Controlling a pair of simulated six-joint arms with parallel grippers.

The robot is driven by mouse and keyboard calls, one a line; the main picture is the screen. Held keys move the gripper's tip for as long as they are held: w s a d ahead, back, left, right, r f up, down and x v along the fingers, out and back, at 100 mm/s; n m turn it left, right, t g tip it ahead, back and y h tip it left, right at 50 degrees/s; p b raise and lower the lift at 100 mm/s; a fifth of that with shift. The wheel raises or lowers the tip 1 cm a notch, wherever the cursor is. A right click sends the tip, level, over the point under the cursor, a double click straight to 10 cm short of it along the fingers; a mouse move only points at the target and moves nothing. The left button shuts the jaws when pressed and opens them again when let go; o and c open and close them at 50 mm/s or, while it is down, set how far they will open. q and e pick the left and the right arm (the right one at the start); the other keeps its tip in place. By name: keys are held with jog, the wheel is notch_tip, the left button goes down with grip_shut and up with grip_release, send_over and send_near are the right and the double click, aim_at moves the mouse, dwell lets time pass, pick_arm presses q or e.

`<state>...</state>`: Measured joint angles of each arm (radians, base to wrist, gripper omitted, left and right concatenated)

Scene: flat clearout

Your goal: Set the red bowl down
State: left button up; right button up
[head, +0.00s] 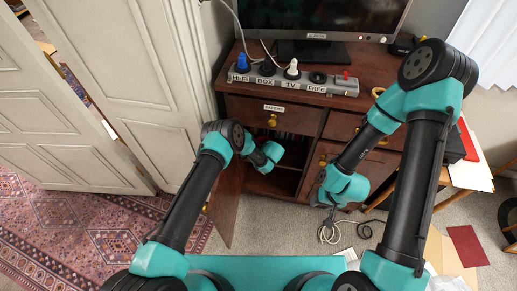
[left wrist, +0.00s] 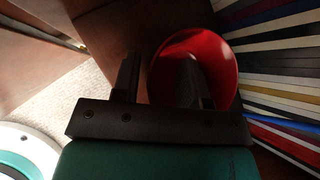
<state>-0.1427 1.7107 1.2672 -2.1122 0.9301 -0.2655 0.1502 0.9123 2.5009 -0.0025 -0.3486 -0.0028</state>
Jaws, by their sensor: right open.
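The red bowl (left wrist: 214,57) shows in the left wrist view inside the wooden cabinet, its opening facing the camera. My left gripper (left wrist: 158,80) is at it with fingers apart. One finger reaches into the bowl and the other is outside, with a visible gap to the near wall. Whether the bowl rests fully on the wood is hard to see. In the head view the bowl and left fingertips are hidden inside the cabinet (head: 284,184). My right gripper (head: 328,217) is open and empty in front of the cabinet's right door.
Several upright thin spines (left wrist: 280,70) stand close to the bowl's right. The open cabinet door (head: 226,200) stands beside my left arm. A labelled power strip (head: 290,82) and a monitor (head: 322,18) are on top. A cable (head: 328,233) lies on the carpet.

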pick_arm(q)
jog(key=shift+r, duration=0.1)
jog(key=v, duration=1.2)
dwell(0.6)
